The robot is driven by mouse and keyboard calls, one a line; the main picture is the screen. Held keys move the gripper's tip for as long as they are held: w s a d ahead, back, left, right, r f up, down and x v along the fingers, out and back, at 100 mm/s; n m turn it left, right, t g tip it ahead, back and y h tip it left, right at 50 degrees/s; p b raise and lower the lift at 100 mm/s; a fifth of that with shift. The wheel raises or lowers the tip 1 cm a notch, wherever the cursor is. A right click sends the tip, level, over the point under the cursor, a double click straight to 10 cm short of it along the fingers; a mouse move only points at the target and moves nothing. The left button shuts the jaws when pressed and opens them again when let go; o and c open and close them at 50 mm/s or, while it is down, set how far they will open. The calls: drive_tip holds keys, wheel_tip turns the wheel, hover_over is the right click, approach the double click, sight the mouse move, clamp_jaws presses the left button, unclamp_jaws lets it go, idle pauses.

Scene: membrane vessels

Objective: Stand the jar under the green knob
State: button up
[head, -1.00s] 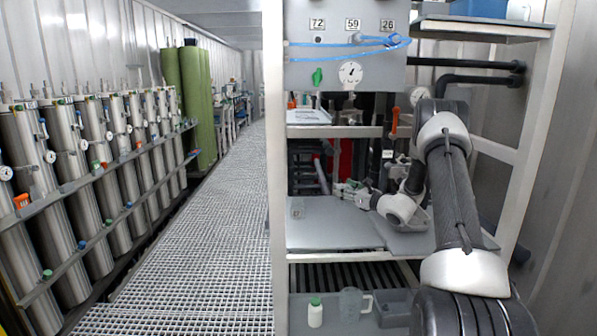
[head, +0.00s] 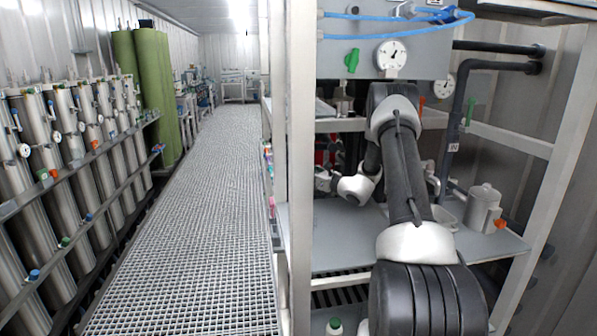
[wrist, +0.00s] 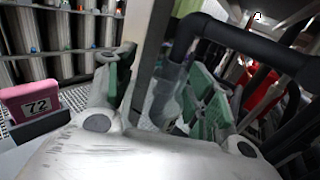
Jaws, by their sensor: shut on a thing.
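The green knob (head: 352,60) is on the grey panel at the top of the rack, left of a round gauge. My gripper (head: 322,181) is low behind the rack's front post, over the left part of the shelf and well below the knob. In the wrist view its green-padded fingers (wrist: 163,88) stand apart, shut on a clear greyish thing, seemingly the jar (wrist: 159,103). The jar's outline is hard to tell from the pipe behind it. In the head view the jar cannot be made out.
A lidded pitcher (head: 483,208) stands at the right of the grey shelf (head: 340,250). A white post (head: 299,150) bounds the rack at left. A dark pipe (wrist: 250,40) runs close behind my fingers. A pink block marked 72 (wrist: 32,100) is at left.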

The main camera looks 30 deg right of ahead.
drive_tip(key=shift+f, duration=3.25)
drive_tip(key=shift+f, duration=0.6)
drive_tip(key=o, duration=1.2)
drive_tip(key=shift+c, duration=0.2)
drive_tip(key=v, duration=1.2)
drive_tip(key=shift+s, duration=0.1)
